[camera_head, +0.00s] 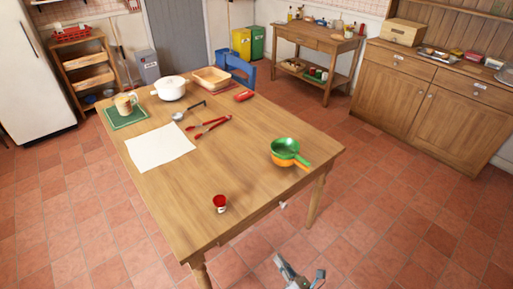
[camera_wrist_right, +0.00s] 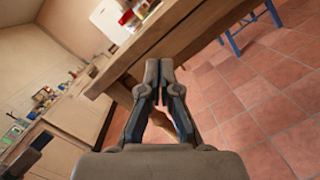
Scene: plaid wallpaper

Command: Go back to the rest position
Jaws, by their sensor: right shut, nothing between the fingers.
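My right gripper (camera_head: 300,277) is at the bottom edge of the head view, in front of the near edge of the wooden table (camera_head: 235,160). It is partly cut off there. In the right wrist view the gripper (camera_wrist_right: 159,80) has its fingers together with nothing between them. Beyond the fingertips, the table's edge and underside (camera_wrist_right: 180,38) cross that view. The gripper looks clear of the table top.
On the table, a red can (camera_head: 219,204) stands near the front edge and green and orange pans (camera_head: 286,152) near the right edge. A white cloth (camera_head: 160,148), red tongs (camera_head: 208,127) and a white pot (camera_head: 170,89) lie farther back. Tiled floor right of the table is clear.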

